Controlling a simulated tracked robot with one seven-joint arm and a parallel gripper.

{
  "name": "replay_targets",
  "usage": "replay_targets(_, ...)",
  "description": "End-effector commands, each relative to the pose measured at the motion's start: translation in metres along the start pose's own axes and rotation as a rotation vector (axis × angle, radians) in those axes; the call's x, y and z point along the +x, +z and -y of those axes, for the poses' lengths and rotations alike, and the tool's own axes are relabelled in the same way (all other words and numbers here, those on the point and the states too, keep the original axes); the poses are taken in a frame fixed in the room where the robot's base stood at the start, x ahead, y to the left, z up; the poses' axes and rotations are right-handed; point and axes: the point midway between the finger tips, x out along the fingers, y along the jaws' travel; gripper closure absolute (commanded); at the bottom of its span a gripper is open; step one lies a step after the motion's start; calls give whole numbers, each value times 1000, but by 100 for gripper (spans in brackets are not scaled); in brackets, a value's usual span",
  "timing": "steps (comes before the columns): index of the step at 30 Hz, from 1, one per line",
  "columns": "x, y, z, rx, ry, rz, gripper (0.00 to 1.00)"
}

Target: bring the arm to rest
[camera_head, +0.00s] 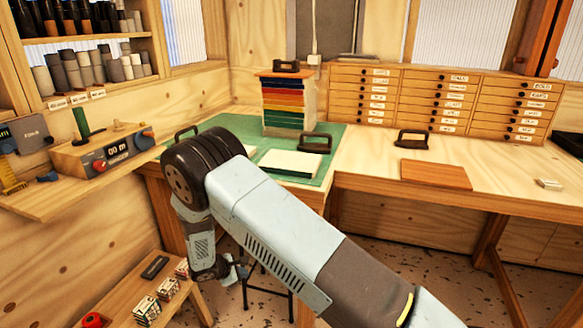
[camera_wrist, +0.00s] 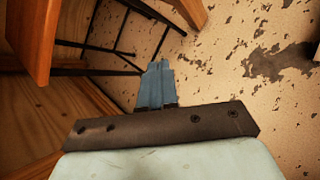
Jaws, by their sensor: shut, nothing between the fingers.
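My gripper shows in the wrist view (camera_wrist: 158,72), with its two blue-grey fingers together and nothing between them. It points down toward the speckled floor. In the head view my arm crosses the middle of the picture and bends down in front of the bench. My gripper there (camera_head: 236,275) hangs below the bench top, small and partly hidden by the arm. It touches nothing that I can make out.
The L-shaped wooden bench (camera_head: 350,180) holds a green mat (camera_head: 325,139), a stack of coloured sheets (camera_head: 288,100) and handled blocks. A low shelf (camera_head: 121,306) with small boxes stands at lower left. A stool's dark legs (camera_wrist: 125,35) are near my gripper. Open floor lies right.

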Motion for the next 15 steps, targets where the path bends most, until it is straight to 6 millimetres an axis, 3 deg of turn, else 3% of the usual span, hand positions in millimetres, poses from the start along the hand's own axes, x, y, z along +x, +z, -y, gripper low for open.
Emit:
replay_targets(1, -9, 19, -12, 47, -12, -3, 100)
replay_targets(6, -36, 78, -39, 192, -58, -8, 100)
replay_targets(15, -82, 184, -68, 440, -132, -23, 100)
